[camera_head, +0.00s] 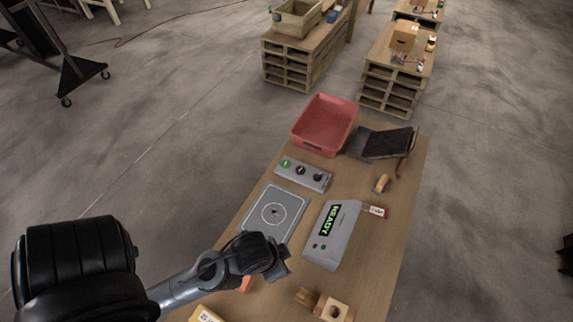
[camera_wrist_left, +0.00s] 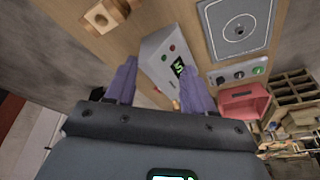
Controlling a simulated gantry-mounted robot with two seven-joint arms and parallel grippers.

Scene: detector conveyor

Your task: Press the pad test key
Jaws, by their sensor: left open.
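A grey pad with a white circle (camera_head: 272,212) lies flat on the wooden table; it also shows in the wrist view (camera_wrist_left: 239,25). Beyond it is a grey control box (camera_head: 303,174) with one green and two dark round controls, also in the wrist view (camera_wrist_left: 238,73). Right of the pad sits a grey detector unit (camera_head: 335,235) with a green READY display and two small buttons; the wrist view shows it (camera_wrist_left: 165,58) too. I cannot tell which control is the test key. My left gripper (camera_head: 276,262) is open and empty, near the pad's front edge. My right gripper is not seen.
A red tray (camera_head: 325,122) and a dark, tilted tray (camera_head: 387,143) stand at the table's far end. A wooden cylinder (camera_head: 381,183), a red-and-white tag (camera_head: 376,211) and a holed wooden block (camera_head: 334,310) lie along the right. Pallet tables stand beyond.

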